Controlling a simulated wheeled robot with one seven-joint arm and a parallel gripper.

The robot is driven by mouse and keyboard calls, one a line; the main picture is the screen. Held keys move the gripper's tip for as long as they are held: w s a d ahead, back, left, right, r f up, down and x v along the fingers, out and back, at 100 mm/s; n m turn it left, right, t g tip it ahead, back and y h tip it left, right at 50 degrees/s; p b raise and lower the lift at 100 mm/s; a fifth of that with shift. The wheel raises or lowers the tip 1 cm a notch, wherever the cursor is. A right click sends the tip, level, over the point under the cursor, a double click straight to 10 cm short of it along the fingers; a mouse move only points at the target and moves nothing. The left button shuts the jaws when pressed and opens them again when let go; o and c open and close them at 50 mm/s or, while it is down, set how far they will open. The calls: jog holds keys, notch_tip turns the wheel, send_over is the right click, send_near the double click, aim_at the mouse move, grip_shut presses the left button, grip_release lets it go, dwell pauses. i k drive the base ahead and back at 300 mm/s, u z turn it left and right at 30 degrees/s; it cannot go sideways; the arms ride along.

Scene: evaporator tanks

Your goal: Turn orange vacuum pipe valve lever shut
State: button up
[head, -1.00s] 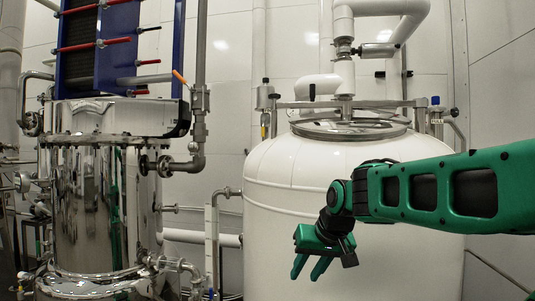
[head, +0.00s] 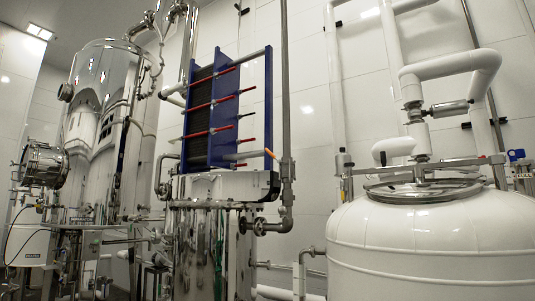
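My gripper and arm are not in this view, so I cannot see whether the gripper is open or shut.
The blue-framed plate stack (head: 228,110) has red rods sticking out. A polished steel tank (head: 207,250) stands below it. A large white tank (head: 435,245) fills the right side. A tall steel vessel (head: 100,130) stands at left. Thin pipes run between the tanks.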

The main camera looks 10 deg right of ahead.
aim_at(269, 152)
jog(key=u, duration=0.5)
jog(key=i, duration=0.85)
jog(key=u, duration=0.5)
jog(key=i, duration=1.15)
jog(key=z, duration=0.7)
jog(key=i, duration=0.4)
jog(key=z, duration=0.2)
